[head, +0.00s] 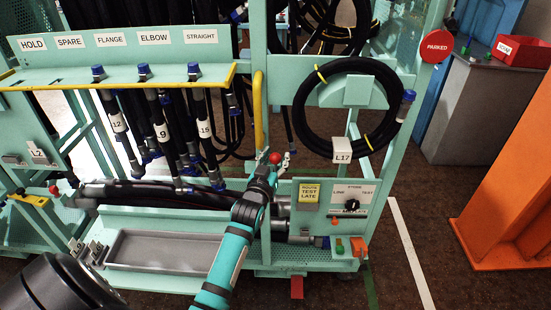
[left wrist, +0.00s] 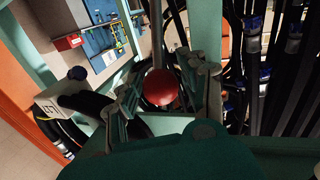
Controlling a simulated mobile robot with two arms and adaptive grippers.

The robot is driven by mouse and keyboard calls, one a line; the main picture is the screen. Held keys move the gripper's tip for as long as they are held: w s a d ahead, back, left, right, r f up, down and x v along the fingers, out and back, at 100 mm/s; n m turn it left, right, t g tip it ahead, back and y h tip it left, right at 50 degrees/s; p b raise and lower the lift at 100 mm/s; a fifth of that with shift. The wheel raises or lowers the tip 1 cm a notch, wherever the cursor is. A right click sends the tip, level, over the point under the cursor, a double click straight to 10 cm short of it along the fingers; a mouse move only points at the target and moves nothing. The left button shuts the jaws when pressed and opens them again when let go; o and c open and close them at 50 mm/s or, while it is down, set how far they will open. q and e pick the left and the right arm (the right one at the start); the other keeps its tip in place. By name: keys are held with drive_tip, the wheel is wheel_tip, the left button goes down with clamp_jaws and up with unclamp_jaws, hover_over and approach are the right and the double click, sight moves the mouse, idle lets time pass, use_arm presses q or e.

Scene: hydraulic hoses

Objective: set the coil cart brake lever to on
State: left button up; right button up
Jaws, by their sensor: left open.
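A red ball knob (head: 275,158) on a lever stands at the front of the green coil cart (head: 262,100); I take it for the brake lever. In the left wrist view the knob (left wrist: 160,87) sits on a grey rod, between the open fingers of my left gripper (left wrist: 165,90). I cannot tell whether the fingers touch it. In the head view my left gripper (head: 268,168) is right at the knob and hides the lower part of the lever. No on or off marking is readable by it. My right gripper is not in view.
A control panel (head: 337,196) with a black knob is right of the gripper. A coiled black hose (head: 300,110) tagged L17 hangs above it. Several hoses hang at left over a grey tray (head: 165,250). An orange frame (head: 510,180) stands at right, beyond open floor (head: 440,250).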

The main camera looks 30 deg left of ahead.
use_arm(q)
clamp_jaws()
drive_tip(key=shift+f, duration=0.1)
